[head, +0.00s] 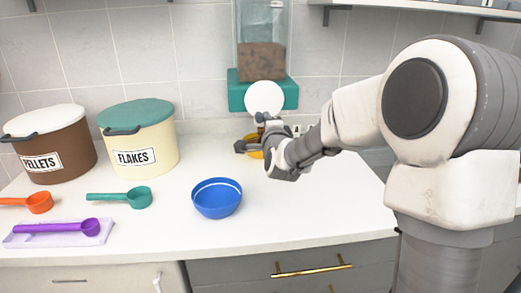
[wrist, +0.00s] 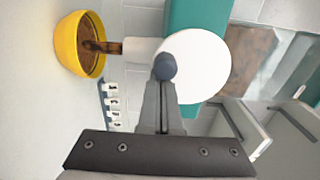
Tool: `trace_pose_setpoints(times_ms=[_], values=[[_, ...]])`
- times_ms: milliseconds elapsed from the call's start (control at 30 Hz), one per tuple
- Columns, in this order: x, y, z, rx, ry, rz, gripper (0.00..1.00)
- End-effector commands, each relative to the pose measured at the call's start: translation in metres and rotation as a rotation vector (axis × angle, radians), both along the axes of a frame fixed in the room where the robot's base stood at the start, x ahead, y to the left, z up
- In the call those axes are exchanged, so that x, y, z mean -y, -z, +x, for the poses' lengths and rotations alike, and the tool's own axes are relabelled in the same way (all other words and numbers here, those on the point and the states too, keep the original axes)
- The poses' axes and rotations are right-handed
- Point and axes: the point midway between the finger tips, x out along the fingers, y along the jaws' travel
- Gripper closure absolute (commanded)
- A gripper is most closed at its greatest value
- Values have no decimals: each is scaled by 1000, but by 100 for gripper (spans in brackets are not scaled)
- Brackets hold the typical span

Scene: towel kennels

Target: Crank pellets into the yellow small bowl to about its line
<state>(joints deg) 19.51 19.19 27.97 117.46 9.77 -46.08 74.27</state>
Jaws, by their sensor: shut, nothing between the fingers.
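The yellow small bowl (wrist: 70,58) stands under the dispenser's white spout (wrist: 143,50). Brown pellets (wrist: 88,32) lie in it, and a brown stream runs from the spout into the bowl. The bowl's line is not discernible. In the head view the bowl (head: 252,152) is mostly hidden behind my gripper. The dispenser's white crank disc (wrist: 205,68) carries a grey-blue knob (wrist: 165,66). My gripper (wrist: 163,84) is shut, its fingertips at the knob with nothing between them; whether they touch it I cannot tell. It also shows in the head view (head: 263,127).
The teal dispenser (head: 236,97) has a clear hopper holding brown pellets (head: 261,62). A blue bowl (head: 217,200) stands front centre. The right front counter is clear.

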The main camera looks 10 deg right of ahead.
Motion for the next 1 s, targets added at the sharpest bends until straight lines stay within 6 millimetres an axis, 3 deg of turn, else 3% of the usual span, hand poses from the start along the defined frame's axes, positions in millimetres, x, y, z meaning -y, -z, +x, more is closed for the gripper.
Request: trace_pose_setpoints(times_ms=[667,1000], values=[[-3,1,-17,0,0,-2,100],[-3,1,-54,1,1,-3,100]])
